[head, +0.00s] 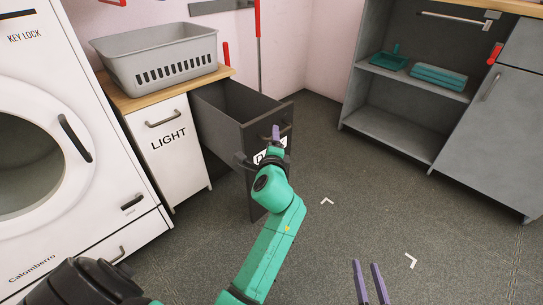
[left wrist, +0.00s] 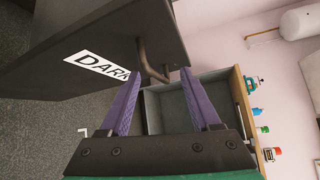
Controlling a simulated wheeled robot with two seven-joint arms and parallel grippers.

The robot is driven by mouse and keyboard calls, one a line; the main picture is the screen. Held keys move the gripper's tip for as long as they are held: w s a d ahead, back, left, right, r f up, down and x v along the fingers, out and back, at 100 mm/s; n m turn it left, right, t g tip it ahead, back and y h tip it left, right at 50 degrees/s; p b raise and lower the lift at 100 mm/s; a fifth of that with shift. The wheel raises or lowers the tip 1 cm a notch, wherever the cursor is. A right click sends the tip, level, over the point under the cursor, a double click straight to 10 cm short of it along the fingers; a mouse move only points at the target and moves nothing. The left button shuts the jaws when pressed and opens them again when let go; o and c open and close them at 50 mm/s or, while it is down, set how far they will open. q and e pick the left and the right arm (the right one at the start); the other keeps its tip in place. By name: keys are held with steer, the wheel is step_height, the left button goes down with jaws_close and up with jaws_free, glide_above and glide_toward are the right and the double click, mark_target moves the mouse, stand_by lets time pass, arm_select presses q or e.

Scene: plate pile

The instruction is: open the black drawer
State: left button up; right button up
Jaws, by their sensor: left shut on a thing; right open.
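The black drawer (head: 275,188), labelled DARK, stands pulled out from its cabinet beside the white LIGHT drawer, and its grey inside shows. In the left wrist view its dark front (left wrist: 110,40) carries a bar handle (left wrist: 148,62). My left gripper (head: 275,133) is at the drawer front, with its purple fingers on either side of the handle, shut on it. The wrist view shows these fingers (left wrist: 163,78) close up. My right gripper (head: 371,268) is open and empty over the floor at the bottom of the head view, away from the drawer.
A grey basket (head: 155,60) sits on the wooden top above the white LIGHT drawer (head: 168,145). A washing machine (head: 120,185) stands at the left. A grey cabinet with an open shelf (head: 420,85) stands at the right. The floor (head: 340,160) between is clear.

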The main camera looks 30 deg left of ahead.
arm_select(q)
steer(key=f+v, duration=0.1)
steer(key=v, duration=0.5)
steer(key=shift+s, duration=0.25)
steer(key=shift+d+f, duration=0.1)
steer(key=shift+f, duration=0.15)
